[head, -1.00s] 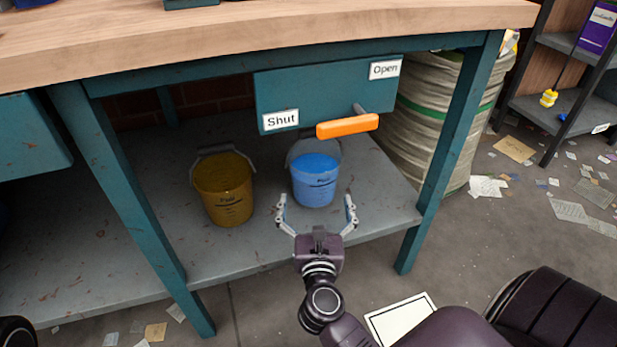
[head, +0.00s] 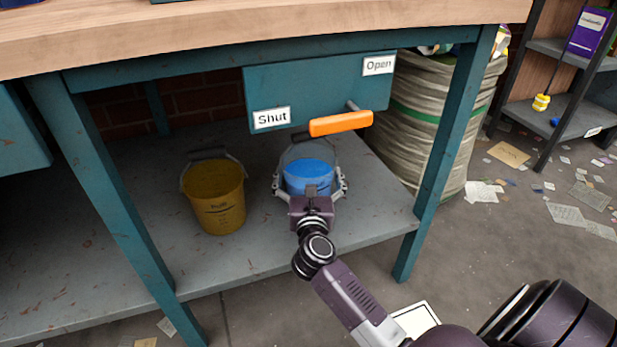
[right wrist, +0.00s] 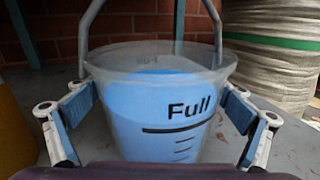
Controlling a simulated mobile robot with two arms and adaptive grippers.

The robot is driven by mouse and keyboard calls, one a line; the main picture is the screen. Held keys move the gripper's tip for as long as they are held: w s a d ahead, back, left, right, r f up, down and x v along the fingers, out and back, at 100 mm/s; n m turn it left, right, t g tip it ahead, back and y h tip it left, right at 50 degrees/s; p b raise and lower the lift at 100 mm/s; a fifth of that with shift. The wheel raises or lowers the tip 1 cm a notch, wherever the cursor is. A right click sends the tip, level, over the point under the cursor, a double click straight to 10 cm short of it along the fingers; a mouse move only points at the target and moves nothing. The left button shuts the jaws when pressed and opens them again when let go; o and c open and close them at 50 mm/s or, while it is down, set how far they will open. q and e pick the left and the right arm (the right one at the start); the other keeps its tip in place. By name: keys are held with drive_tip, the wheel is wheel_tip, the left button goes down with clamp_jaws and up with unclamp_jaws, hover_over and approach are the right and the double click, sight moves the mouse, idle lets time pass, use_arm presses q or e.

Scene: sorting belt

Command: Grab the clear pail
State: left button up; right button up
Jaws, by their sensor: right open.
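The clear pail (head: 309,175) stands upright on the grey lower shelf, with blue contents showing through its wall. In the right wrist view the pail (right wrist: 165,110) carries a "Full" mark, a black line and a raised handle. My right gripper (head: 310,185) is open, with one finger on each side of the pail. In the right wrist view its fingers (right wrist: 157,118) flank the pail; I cannot tell whether they touch it. A yellow pail (head: 215,196) stands to the left on the same shelf. My left gripper is not in view.
The grey shelf (head: 255,245) lies under a wooden-topped bench with teal legs (head: 445,160). A teal panel labelled "Shut" and "Open" with an orange handle (head: 340,123) hangs just above the pail. A large ribbed sack (head: 425,130) stands behind, to the right.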

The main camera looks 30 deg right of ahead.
drive_tip(key=c, duration=0.9)
drive_tip(key=shift+r, duration=0.2)
